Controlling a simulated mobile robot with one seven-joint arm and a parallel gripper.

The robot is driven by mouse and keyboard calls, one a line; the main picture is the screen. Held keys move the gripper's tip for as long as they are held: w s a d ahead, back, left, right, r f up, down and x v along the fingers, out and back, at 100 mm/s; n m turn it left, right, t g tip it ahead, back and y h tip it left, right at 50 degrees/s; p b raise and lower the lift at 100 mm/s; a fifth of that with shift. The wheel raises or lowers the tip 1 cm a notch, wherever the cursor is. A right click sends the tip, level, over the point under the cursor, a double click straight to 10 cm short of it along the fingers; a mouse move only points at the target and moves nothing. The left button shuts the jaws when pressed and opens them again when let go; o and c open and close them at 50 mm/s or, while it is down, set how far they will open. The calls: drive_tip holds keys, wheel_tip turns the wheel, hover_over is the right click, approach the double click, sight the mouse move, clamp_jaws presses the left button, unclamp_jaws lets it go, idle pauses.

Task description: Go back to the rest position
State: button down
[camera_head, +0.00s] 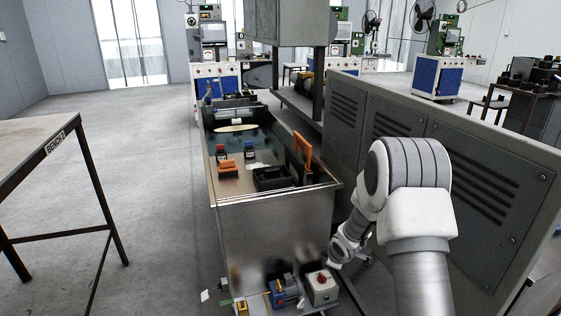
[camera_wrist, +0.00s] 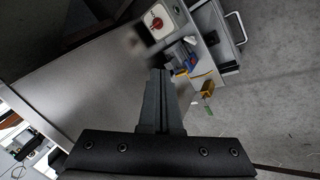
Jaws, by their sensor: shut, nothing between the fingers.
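My gripper (camera_wrist: 158,80) is shut and empty in the wrist view, its two dark fingers together. It is over the metal side of the tank, near a grey switch box with a red knob (camera_wrist: 157,20). In the head view my white and grey arm reaches down on the right, and its lower end is close to the switch box (camera_head: 321,287) at the foot of the tank. The fingers cannot be made out there.
The metal tank (camera_head: 270,225) holds orange and black parts. A blue motor (camera_head: 286,291) sits beside the switch box. A grey vented cabinet (camera_head: 440,160) stands right of the tank. A bench (camera_head: 30,140) is at left, with open floor (camera_head: 150,190) between bench and tank.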

drive_tip(key=s+d+r+m+h, duration=0.1)
drive_tip(key=s+r+m, duration=0.35)
drive_tip(key=r, duration=0.75)
drive_tip(key=s+d+r+m+h, duration=0.1)
drive_tip(key=s+d+r+m, duration=0.1)
drive_tip(key=s+r, duration=0.8)
drive_tip(key=s+a+r+m+y, duration=0.1)
drive_tip(key=s+a+r+m, duration=0.3)
drive_tip(key=s, duration=0.7)
drive_tip(key=s+r+m+y, duration=0.1)
drive_tip(key=s+r+m, duration=0.3)
drive_tip(key=s, duration=0.6)
wheel_tip(320, 180, up, 26)
drive_tip(key=n+p, duration=0.1)
drive_tip(key=p, duration=2.4)
drive_tip(key=shift+s+r+g, duration=0.2)
drive_tip(key=shift+s+g, duration=0.1)
drive_tip(key=shift+g, duration=0.1)
